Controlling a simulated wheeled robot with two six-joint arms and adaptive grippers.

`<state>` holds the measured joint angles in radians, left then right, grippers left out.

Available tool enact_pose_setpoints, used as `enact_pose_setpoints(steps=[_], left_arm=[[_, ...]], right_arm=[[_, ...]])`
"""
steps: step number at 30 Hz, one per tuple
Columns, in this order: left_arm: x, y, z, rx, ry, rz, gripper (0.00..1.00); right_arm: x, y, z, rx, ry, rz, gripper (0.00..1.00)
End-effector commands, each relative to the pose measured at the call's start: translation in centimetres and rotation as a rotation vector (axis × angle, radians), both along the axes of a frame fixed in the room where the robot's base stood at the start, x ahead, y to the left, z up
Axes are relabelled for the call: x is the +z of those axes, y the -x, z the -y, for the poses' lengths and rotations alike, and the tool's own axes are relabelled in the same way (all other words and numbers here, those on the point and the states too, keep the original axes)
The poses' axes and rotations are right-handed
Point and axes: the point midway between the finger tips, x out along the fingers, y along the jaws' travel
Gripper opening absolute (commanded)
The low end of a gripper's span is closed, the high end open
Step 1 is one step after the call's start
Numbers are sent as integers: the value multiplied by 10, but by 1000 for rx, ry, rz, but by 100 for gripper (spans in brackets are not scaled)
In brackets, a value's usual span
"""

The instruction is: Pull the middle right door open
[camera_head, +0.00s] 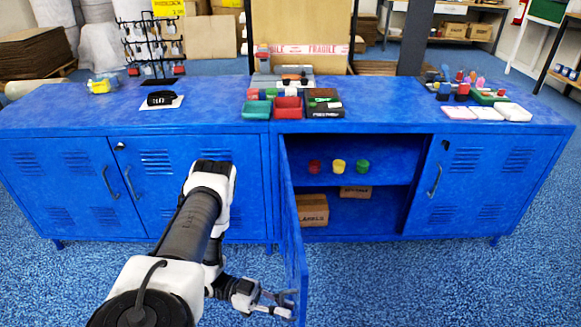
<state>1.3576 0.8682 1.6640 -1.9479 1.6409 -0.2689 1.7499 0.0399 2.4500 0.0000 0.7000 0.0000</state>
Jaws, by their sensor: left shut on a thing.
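The middle right door (292,222) of the blue locker cabinet stands swung out toward me, seen nearly edge-on. It is hinged on the left side of its opening. My left gripper (278,303) is at the outer face of this door, near its free edge, shut on the door's handle. The handle itself is too small and covered to make out. The open compartment shows a shelf (385,171) with red, yellow and green cups (338,166). Below it are cardboard boxes (312,210), one marked "LABELS". My right gripper is not in view.
The far right door (470,182) and the two left doors (60,185) are shut. The blue cabinet top (205,113) holds coloured trays (288,107), a black item on white paper (161,98), and tools at right. Blue floor (420,285) in front right is clear.

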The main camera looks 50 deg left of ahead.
Motion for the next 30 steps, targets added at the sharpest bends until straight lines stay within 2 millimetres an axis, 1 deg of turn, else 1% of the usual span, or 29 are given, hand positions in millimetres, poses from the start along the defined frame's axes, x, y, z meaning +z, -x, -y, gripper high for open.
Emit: enact_pose_setpoints(steps=[6, 7, 8, 16, 19, 23, 30], left_arm=[[-1, 0, 0, 1, -2, -1, 0], [-1, 0, 0, 1, -2, -1, 14], [-1, 0, 0, 1, -2, -1, 23], [-1, 0, 0, 1, -1, 0, 23], [-1, 2, -4, 3, -1, 0, 23], [-1, 12, -22, 5, -3, -1, 23], [-2, 42, -76, 4, -6, -2, 23]], right_arm=[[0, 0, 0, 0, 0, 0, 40], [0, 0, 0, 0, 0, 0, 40], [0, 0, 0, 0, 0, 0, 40], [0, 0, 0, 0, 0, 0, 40], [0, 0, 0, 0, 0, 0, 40], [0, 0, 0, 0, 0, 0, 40], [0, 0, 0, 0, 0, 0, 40]])
